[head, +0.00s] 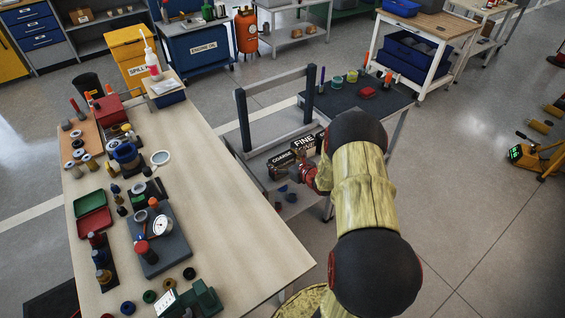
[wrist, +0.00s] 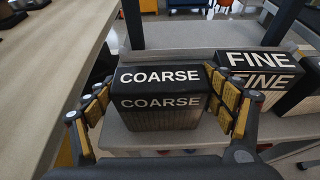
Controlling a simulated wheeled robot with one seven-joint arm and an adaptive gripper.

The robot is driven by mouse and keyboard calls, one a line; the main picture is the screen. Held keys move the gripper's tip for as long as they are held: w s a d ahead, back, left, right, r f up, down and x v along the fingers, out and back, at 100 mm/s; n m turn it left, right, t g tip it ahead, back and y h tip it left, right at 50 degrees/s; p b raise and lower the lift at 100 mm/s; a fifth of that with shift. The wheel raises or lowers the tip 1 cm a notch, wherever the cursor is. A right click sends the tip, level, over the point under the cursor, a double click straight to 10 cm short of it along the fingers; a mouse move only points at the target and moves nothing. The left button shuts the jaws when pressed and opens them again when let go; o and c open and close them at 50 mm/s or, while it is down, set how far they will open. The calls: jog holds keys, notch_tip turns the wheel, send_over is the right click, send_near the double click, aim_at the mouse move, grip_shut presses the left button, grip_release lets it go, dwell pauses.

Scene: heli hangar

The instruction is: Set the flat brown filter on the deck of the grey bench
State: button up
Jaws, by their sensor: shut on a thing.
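My gripper (head: 310,177) is low over the grey bench (head: 292,205), partly hidden by my arm in the head view. In the wrist view, its padded fingers (wrist: 165,108) are shut on a dark block marked COARSE (wrist: 160,118), one on each side. The block has a pleated lower front and is upright, over or on the grey surface; I cannot tell whether it touches. It also shows in the head view (head: 282,163). A similar block marked FINE (wrist: 258,75) stands close on the right. I cannot make out a flat brown filter.
Dark posts with a crossbar (head: 277,132) rise by the blocks. A dark mat (head: 345,95) with small cups lies behind. A cluttered wooden table (head: 215,180) stands close on the left. Small dark pieces lie on the grey surface in front.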

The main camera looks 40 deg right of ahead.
jog(key=shift+f, duration=0.1)
jog(key=o, duration=1)
jog(key=shift+o, duration=0.2)
